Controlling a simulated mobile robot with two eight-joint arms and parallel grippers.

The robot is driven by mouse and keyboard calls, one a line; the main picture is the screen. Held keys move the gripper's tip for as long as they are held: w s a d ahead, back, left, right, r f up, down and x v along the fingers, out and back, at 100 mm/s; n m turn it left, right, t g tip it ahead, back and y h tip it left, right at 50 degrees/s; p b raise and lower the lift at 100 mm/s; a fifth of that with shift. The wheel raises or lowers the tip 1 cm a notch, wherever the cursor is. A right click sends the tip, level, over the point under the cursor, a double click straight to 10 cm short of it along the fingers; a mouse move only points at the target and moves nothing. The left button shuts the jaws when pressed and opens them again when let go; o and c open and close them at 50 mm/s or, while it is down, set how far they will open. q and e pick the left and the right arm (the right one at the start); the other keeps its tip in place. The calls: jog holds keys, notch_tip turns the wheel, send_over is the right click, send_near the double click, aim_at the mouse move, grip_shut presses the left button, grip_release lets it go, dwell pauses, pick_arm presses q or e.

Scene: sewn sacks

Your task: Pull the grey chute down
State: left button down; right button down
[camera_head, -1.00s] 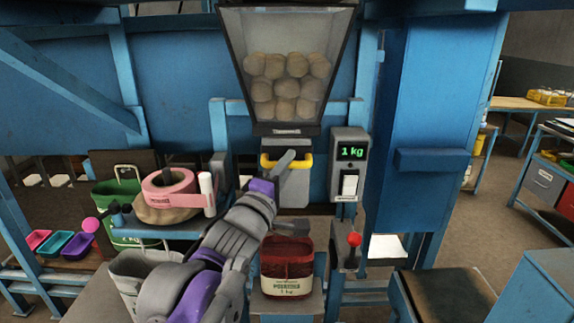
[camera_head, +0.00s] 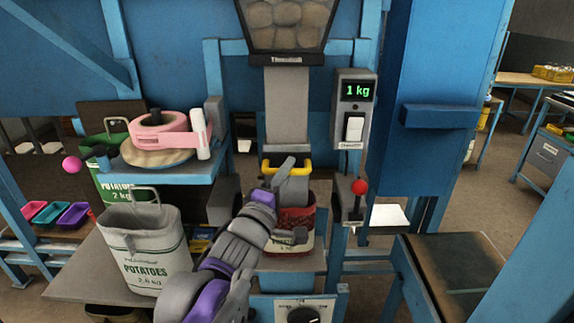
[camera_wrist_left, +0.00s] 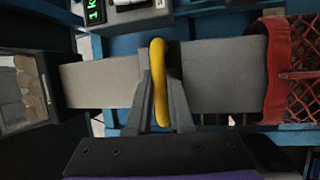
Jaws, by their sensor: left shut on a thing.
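The grey chute (camera_head: 287,112) hangs below the potato hopper (camera_head: 287,25) in the head view, with its lower end at the mouth of the red sack (camera_head: 294,216). Its yellow handle (camera_head: 303,167) is near the lower end. My left gripper (camera_head: 287,172) is shut on the yellow handle. In the left wrist view the fingers (camera_wrist_left: 160,95) close around the yellow handle (camera_wrist_left: 159,82), with the chute (camera_wrist_left: 219,75) behind it running to the red sack (camera_wrist_left: 290,70). The sack hides the chute's very end. My right gripper is not in view.
A display box (camera_head: 354,105) reading 1 kg is right of the chute, above a red-knobbed lever (camera_head: 358,188). A white potato sack (camera_head: 150,250) and a pink ring of tape (camera_head: 160,138) on a blue-framed stand are at left. A dark-topped table (camera_head: 460,275) is at right.

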pick_arm(q)
jog(key=shift+f, duration=0.35)
jog(key=c, duration=0.8)
grip_release()
jog(key=shift+r, duration=0.1)
jog(key=shift+s+a, duration=0.1)
jog(key=v, duration=1)
jog(key=shift+s, duration=0.3)
jog(key=shift+a, duration=0.1)
